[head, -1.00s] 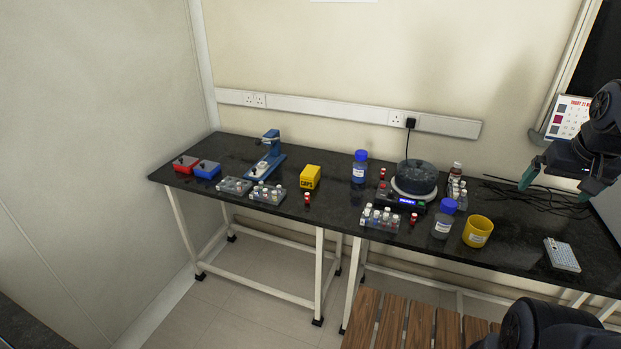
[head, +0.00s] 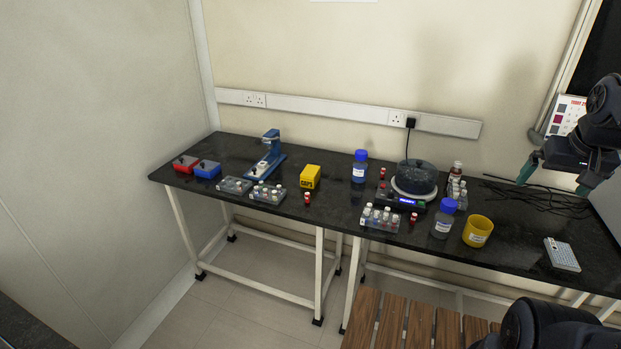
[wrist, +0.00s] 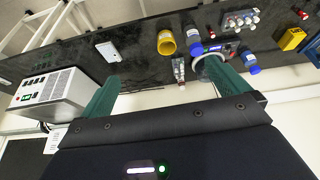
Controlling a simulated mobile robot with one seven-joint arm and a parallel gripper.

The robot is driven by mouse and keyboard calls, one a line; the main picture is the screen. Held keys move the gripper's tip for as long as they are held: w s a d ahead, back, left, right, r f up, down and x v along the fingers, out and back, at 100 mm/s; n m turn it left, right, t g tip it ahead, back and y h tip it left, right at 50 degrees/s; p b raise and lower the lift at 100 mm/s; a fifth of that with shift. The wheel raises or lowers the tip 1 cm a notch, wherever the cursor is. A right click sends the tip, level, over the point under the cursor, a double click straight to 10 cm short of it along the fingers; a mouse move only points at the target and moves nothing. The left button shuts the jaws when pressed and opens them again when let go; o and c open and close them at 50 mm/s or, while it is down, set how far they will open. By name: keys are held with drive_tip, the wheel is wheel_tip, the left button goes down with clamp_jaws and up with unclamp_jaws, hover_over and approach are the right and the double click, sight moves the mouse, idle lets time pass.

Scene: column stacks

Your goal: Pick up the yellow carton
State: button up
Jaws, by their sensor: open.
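The yellow carton (head: 310,177) is a small box with dark lettering on its front. It stands on the black bench left of the blue-capped bottle in the head view. It also shows at the right edge of the wrist view (wrist: 291,39). My gripper (head: 555,187) is at the far right of the head view, above the bench and well apart from the carton. Its two green fingers are spread with nothing between them, and they also show in the wrist view (wrist: 165,95).
A blue-capped bottle (head: 359,167) and a red-capped vial (head: 307,199) stand near the carton. A blue device (head: 268,152) and vial racks (head: 268,194) are to its left. A round-topped apparatus (head: 414,178), another bottle (head: 443,219) and a yellow cup (head: 478,231) lie between it and my gripper.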

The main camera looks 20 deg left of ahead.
drive_tip(key=w+a+r+n, duration=0.25)
drive_tip(key=w+a, duration=0.25)
drive_tip(key=w, duration=0.4)
drive_tip(key=w+a+r+n, duration=0.1)
drive_tip(key=w+a+n, duration=0.2)
drive_tip(key=w+a, duration=0.45)
drive_tip(key=w+a+f+n+g+y, duration=0.1)
drive_tip(key=w+a+n+y, duration=0.1)
drive_tip(key=w+a, duration=0.65)
drive_tip(key=n+g+y, duration=0.2)
drive_tip(key=n+g, duration=0.2)
drive_tip(key=n, duration=0.7)
hover_over(311, 171)
drive_tip(key=d, duration=0.3)
wheel_tip(311, 171, down, 32)
drive_tip(key=shift+m, duration=0.25)
drive_tip(key=shift+w+x, duration=0.2)
drive_tip(key=shift+x, duration=2.5)
drive_tip(key=shift+w+x, duration=0.2)
drive_tip(key=shift+x, duration=2.55)
drive_tip(key=shift+a+r, duration=0.1)
drive_tip(key=shift+a, duration=0.1)
drive_tip(key=c, duration=0.8)
